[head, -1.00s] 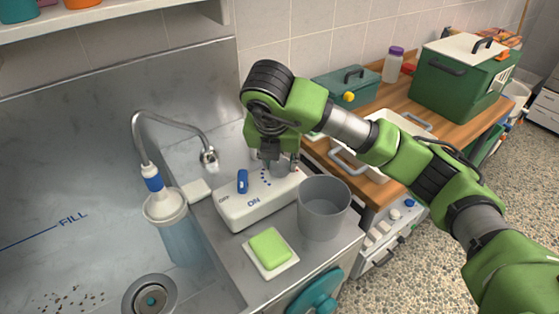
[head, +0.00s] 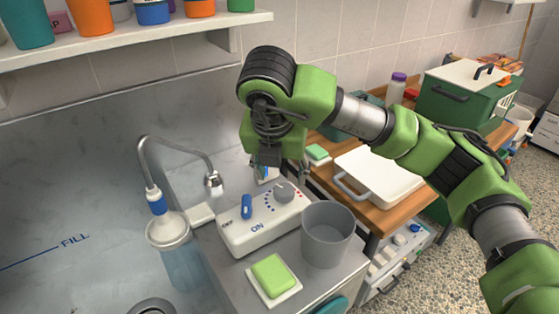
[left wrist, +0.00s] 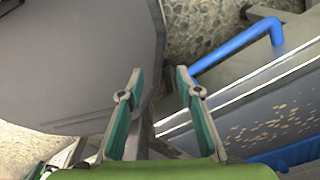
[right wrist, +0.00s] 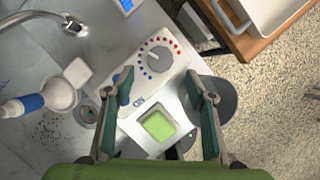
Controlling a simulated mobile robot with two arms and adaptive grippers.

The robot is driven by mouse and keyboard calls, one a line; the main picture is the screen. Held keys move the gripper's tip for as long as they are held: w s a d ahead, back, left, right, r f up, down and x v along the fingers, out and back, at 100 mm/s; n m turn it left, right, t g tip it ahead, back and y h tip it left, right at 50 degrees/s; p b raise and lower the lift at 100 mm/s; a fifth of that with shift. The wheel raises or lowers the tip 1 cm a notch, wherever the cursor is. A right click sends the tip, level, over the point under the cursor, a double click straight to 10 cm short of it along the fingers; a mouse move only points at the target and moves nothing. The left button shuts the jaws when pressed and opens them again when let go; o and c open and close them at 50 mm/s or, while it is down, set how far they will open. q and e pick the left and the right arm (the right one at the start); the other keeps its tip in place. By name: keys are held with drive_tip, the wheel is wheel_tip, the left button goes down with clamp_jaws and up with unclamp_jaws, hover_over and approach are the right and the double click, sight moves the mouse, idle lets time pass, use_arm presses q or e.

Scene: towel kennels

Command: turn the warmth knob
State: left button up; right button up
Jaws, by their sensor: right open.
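The warmth knob is a round grey dial (head: 284,191) on top of a white control box (head: 262,236), with red and blue dots around it. In the right wrist view the dial (right wrist: 159,58) shows clearly, its pointer line aimed toward the blue-dot side. A blue switch (head: 246,206) by the ON and OFF marks stands beside it. My right gripper (head: 278,172) is above and behind the box, apart from the knob; in the right wrist view (right wrist: 160,97) its fingers are spread and empty. My left gripper (left wrist: 158,80) is open and empty, away from the box.
A grey cup (head: 327,236) stands close at the box's right. A green sponge (head: 272,272) lies on a white dish in front. A curved faucet (head: 213,181) and the sink are at left. A shelf (head: 140,40) hangs above.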

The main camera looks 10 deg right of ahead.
drive_tip(key=v, duration=0.4)
drive_tip(key=shift+s+r, duration=0.15)
drive_tip(key=shift+r, duration=0.15)
drive_tip(key=shift+r, duration=0.1)
